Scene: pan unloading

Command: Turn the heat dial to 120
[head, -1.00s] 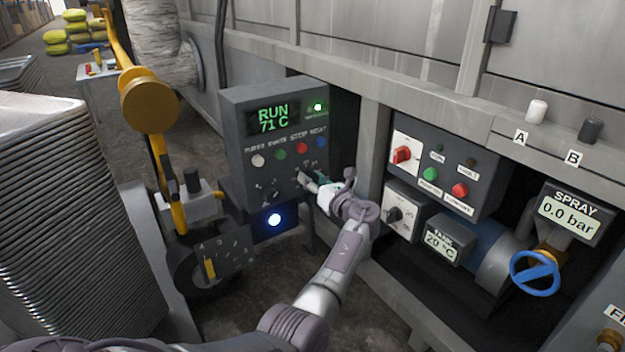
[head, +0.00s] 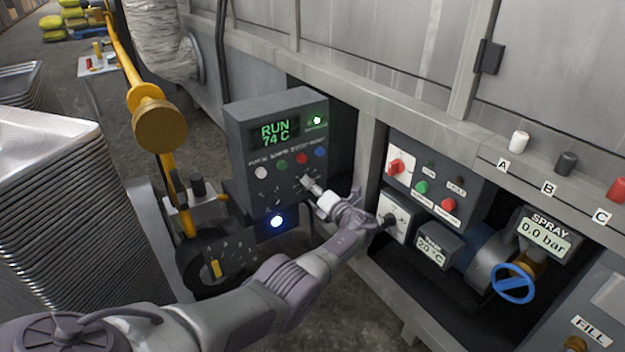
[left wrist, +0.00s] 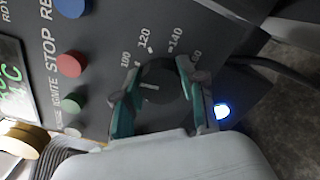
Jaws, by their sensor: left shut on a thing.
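The heat dial (left wrist: 160,76) is a dark round knob with a short white mark, which lies towards the left of the dial in the left wrist view. The numbers 100, 120 and 140 and a partly hidden one curve above it. My left gripper (left wrist: 158,92) has its two green-padded fingers on either side of the dial, shut on it. In the head view the left gripper (head: 308,184) is at the lower right of the grey control box (head: 240,150), and the arm hides the dial. The box's display (head: 275,133) reads RUN 74 C. My right gripper is not in view.
Several coloured buttons (head: 301,158) sit above the dials, and a lit lamp (head: 277,221) is below. A yellow lever (head: 160,125) stands left of the box. A switch panel (head: 430,185) and a blue valve wheel (head: 513,284) are at the right.

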